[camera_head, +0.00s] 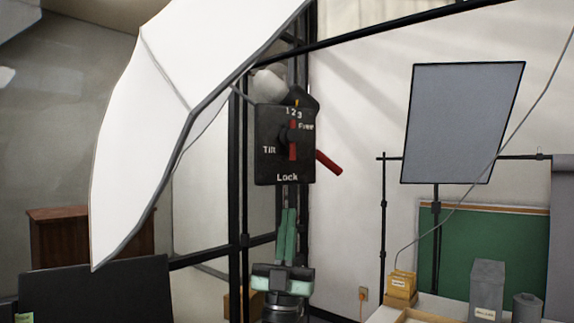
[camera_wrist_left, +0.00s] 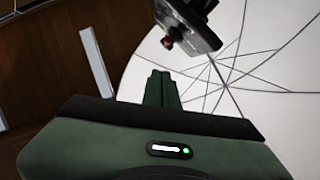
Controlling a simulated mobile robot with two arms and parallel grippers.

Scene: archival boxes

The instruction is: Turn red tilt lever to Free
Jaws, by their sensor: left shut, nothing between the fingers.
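A black control box (camera_head: 268,172) hangs at the centre of the head view, labelled Tilt, Free, Lock and 1 2 3. An upright red bar (camera_head: 292,151) shows on its face. A red lever handle (camera_head: 329,163) sticks out past its right edge, slanting down to the right. My left gripper (camera_head: 287,211) points up just below the box, its green fingers together and empty, apart from the red parts. The left wrist view shows the shut fingers (camera_wrist_left: 161,78) and a dark part with a small reddish end (camera_wrist_left: 168,42) beyond them. My right gripper is not in view.
A large white umbrella-like diffuser (camera_head: 150,130) fills the space left of the box. Dark upright poles (camera_head: 239,200) stand behind the box. A grey panel on a stand (camera_head: 462,120) and a table with boxes (camera_head: 400,287) are at the right.

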